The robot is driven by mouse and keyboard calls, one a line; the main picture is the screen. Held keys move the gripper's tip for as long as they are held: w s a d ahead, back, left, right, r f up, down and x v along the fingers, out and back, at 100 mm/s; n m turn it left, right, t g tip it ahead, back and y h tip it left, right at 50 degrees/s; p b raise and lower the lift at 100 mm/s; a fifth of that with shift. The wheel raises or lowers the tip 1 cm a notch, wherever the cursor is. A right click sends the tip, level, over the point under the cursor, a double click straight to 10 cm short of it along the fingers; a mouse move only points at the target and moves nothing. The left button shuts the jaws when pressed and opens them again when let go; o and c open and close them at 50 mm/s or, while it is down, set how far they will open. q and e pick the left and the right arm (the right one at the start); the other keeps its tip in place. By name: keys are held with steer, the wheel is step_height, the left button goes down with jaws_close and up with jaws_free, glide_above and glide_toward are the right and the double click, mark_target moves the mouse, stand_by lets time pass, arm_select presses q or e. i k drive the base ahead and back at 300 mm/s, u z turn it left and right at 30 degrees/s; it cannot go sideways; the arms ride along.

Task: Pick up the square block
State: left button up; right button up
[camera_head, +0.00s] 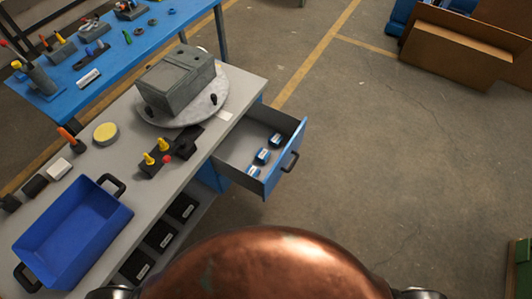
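A grey, box-shaped block (177,80) sits on a round light-grey plate (213,115) on the workbench. It is the largest block in view; I cannot tell if it is the square block of the task. A small white block (59,169) and a dark block (35,186) lie at the left of the bench. Small blue-and-white boxes (262,156) lie in an open drawer. Neither of my grippers is in view.
A blue bin (72,232) with dark handles stands at the front of the grey bench. A dark fixture (172,153) with yellow and red knobs lies mid-bench. The open drawer (286,170) sticks out to the right. A blue table (128,55) with tools stands behind.

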mark_target(263, 155)
steer(key=z, duration=0.05)
steer(key=k, duration=1.05)
steer(key=z, duration=0.85)
steer(key=i, duration=1.55)
steer(key=u, duration=0.65)
